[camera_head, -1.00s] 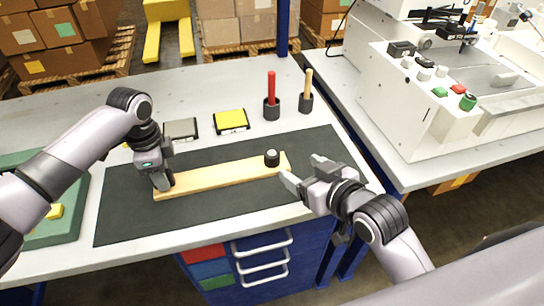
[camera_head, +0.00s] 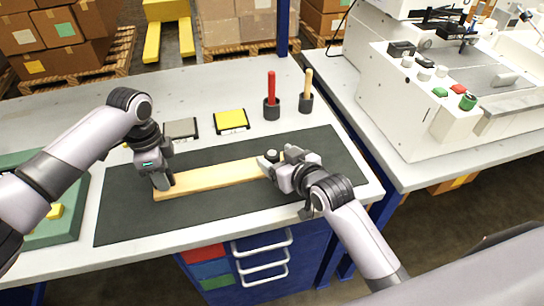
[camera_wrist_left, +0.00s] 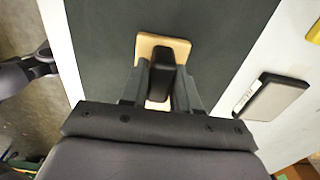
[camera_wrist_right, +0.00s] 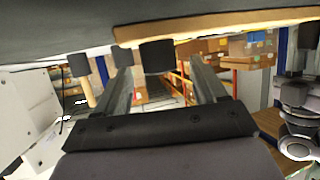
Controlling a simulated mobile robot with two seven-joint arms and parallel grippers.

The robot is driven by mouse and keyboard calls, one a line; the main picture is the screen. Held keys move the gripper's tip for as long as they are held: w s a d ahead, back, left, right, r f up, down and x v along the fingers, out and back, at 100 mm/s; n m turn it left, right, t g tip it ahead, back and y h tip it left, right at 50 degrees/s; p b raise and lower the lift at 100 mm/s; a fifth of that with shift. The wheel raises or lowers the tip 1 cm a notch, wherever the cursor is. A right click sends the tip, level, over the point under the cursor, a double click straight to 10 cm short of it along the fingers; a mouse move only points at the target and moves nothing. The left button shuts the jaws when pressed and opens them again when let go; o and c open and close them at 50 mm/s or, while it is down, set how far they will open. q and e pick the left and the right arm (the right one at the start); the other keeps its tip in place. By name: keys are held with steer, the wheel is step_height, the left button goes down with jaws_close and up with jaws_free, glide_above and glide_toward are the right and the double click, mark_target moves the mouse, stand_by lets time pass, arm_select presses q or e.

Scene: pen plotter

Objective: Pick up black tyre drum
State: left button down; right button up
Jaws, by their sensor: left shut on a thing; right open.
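The black tyre drum (camera_head: 271,154) is a small black cylinder with a pale top, standing at the right end of the wooden board (camera_head: 215,179). In the right wrist view the black drum (camera_wrist_right: 156,58) sits between my open right fingers. My right gripper (camera_head: 268,166) is beside the drum, low over the board; contact cannot be told. My left gripper (camera_head: 163,184) is at the board's left end, shut on a black block. In the left wrist view this black block (camera_wrist_left: 166,75) stands on the board's end between the fingers.
The board lies on a dark mat (camera_head: 130,215). Behind it are a yellow pad (camera_head: 231,119), a grey pad (camera_head: 181,128), a red-handled tool (camera_head: 271,90) and a wooden-handled tool (camera_head: 307,90) in black holders. A white machine (camera_head: 415,100) stands on the right table.

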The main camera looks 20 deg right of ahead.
mark_target(276, 158)
steer(key=shift+w+a+f, duration=0.15)
steer(key=shift+w+f, duration=0.1)
steer(key=shift+w, duration=0.3)
steer(key=c, duration=1.1)
steer(key=shift+c, duration=0.2)
step_height(276, 158, up, 10)
